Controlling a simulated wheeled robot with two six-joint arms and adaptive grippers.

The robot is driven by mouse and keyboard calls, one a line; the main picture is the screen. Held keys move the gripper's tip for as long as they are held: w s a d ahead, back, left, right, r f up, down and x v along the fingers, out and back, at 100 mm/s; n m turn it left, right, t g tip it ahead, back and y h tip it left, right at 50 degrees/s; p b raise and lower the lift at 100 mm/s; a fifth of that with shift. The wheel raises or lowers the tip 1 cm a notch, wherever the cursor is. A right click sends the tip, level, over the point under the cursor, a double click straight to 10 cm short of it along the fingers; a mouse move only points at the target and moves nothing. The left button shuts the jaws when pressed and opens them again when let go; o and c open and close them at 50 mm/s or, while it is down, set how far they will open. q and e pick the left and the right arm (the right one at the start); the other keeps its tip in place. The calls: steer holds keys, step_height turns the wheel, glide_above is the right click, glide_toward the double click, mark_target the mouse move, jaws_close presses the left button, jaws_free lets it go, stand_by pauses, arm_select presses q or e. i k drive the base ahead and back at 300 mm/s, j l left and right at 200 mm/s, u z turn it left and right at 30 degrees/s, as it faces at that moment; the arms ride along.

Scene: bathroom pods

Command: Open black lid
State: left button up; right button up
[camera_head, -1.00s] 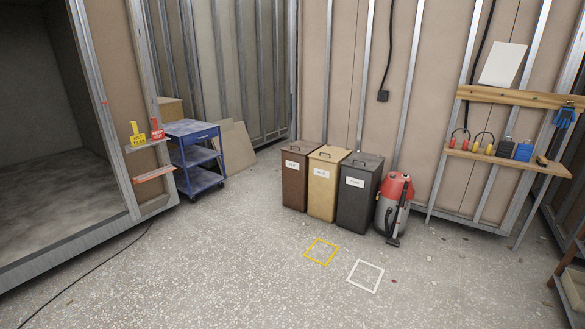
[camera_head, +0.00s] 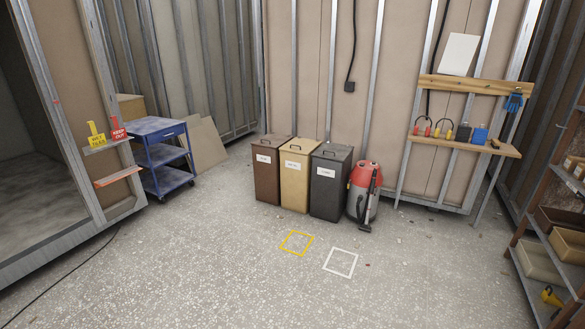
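Three lidded bins stand side by side against the back wall in the head view. The black bin (camera_head: 328,192) is the right one. Its black lid (camera_head: 332,152) lies shut on top, with a handle on it and a white label on the bin's front. The yellow bin (camera_head: 293,184) is in the middle and the brown bin (camera_head: 266,180) is on the left; their lids are shut too. Neither of my grippers is in view.
A red and grey vacuum (camera_head: 363,192) stands right of the black bin. A yellow square (camera_head: 297,243) and a white square (camera_head: 341,262) mark the clear floor in front. A blue cart (camera_head: 160,156) is left, a shelf rack (camera_head: 560,235) right.

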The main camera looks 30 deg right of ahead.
mark_target(334, 149)
steer(key=z, duration=1.25)
steer(key=i, duration=2.05)
steer(key=i+u, duration=0.2)
steer(key=i, duration=0.3)
steer(key=i+l+u, duration=0.1)
steer(key=i+u, duration=0.15)
steer(key=i, duration=0.2)
steer(key=i+l+u, duration=0.2)
steer(key=i, duration=0.3)
steer(key=i+l+u, duration=0.2)
steer(key=i, duration=0.25)
steer(key=i+l+u, duration=0.25)
steer(key=i+l, duration=0.15)
steer(key=i, duration=0.05)
